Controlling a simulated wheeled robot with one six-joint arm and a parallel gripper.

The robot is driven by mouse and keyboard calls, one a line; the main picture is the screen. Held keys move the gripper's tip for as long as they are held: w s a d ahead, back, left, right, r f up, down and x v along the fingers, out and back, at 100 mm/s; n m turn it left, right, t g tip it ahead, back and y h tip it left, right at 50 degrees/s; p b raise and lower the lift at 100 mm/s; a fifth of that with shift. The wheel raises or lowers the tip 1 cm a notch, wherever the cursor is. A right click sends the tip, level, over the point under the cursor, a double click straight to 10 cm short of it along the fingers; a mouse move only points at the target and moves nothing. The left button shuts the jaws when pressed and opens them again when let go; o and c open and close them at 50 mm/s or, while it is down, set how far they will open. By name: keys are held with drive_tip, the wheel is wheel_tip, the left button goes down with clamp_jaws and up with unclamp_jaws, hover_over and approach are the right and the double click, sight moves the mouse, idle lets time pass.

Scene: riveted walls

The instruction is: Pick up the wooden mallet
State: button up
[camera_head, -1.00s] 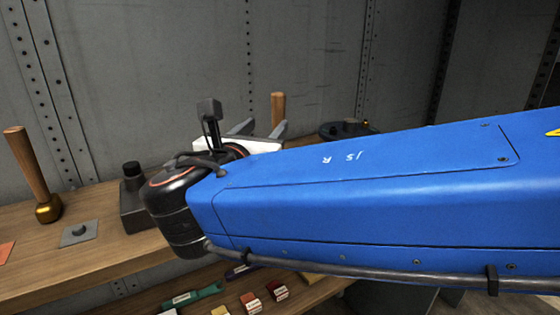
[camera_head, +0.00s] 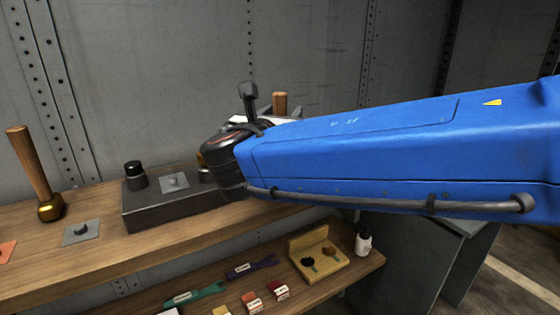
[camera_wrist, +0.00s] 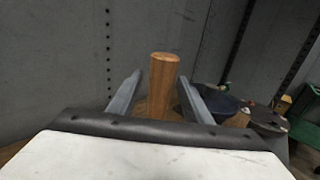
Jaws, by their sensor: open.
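An upright wooden handle (camera_wrist: 163,85), likely the wooden mallet's, stands between the two grey fingers of my gripper (camera_wrist: 160,88) in the wrist view. The fingers are apart, one on each side of it, and I see no clear contact. In the head view the handle's top (camera_head: 279,103) shows above my blue arm. My arm hides its lower part and most of my gripper there. The mallet's head cannot be made out.
Another upright wooden handle with a brass head (camera_head: 44,190) stands at the left of the wooden bench (camera_head: 85,260). A dark block (camera_head: 160,208) is beside my arm. A lower shelf (camera_head: 345,272) holds small boxes and tools. A riveted wall (camera_head: 180,80) rises behind.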

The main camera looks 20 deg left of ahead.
drive_tip(key=shift+w+a, duration=0.1)
drive_tip(key=shift+w, duration=0.85)
clamp_jaws()
drive_tip(key=shift+r, duration=0.1)
wheel_tip(320, 180, up, 10)
drive_tip(key=c, duration=0.9)
unclamp_jaws()
clamp_jaws()
